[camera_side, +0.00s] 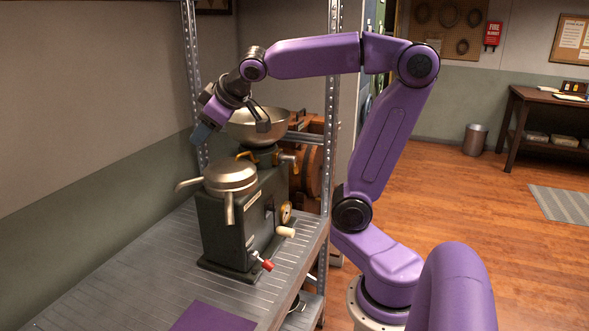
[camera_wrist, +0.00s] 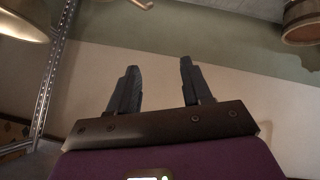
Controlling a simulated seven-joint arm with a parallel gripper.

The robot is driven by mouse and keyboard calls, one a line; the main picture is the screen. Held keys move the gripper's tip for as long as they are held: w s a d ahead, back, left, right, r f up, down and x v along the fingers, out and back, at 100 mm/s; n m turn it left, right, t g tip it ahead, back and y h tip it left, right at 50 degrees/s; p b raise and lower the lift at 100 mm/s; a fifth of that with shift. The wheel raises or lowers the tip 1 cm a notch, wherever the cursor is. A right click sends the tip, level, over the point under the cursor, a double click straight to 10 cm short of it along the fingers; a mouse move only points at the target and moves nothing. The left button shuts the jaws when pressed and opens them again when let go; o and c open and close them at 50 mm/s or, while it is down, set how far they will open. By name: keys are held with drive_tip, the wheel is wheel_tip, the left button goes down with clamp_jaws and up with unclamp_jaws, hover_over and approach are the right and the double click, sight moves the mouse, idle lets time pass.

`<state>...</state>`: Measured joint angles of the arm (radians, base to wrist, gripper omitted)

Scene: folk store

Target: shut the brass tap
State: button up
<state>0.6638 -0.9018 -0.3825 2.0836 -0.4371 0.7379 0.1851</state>
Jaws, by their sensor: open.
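A dark green hand-cranked separator (camera_side: 228,235) stands on the metal shelf, with a wide metal bowl (camera_side: 240,128) on top. A small brass-coloured part, which looks like the brass tap (camera_side: 246,155), shows just under the bowl. It is too small to tell how its handle is turned. My gripper (camera_side: 201,133) is in the air left of the bowl, above the spouted metal cover, and apart from the tap. In the wrist view my gripper (camera_wrist: 158,75) is open, with nothing between its fingers. I cannot make out the tap in that view; the bowl's edge (camera_wrist: 25,22) shows at upper left.
The spouted cover (camera_side: 230,177) sits below my gripper. A crank handle (camera_side: 285,232) and a red-tipped lever (camera_side: 265,264) stick out of the separator's right side. A shelf post (camera_side: 333,120) stands right of the bowl. A purple mat (camera_side: 212,318) lies on the front of the shelf.

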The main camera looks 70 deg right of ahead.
drive_tip(key=w+d+r+m+t+h, duration=0.1)
drive_tip(key=d+m+t+h, duration=0.15)
drive_tip(key=d, duration=0.75)
drive_tip(key=w+d+r+m+t+h, duration=0.1)
drive_tip(key=w+d+h, duration=0.15)
drive_tip(key=d, duration=0.75)
drive_tip(key=s+d+t+h, duration=0.2)
drive_tip(key=s+d, duration=0.9)
drive_tip(key=s+f, duration=0.2)
drive_tip(key=s, duration=0.6)
drive_tip(key=m+t, duration=0.1)
drive_tip(key=m, duration=0.1)
approach(297, 169)
drive_tip(key=shift+x, duration=5.65)
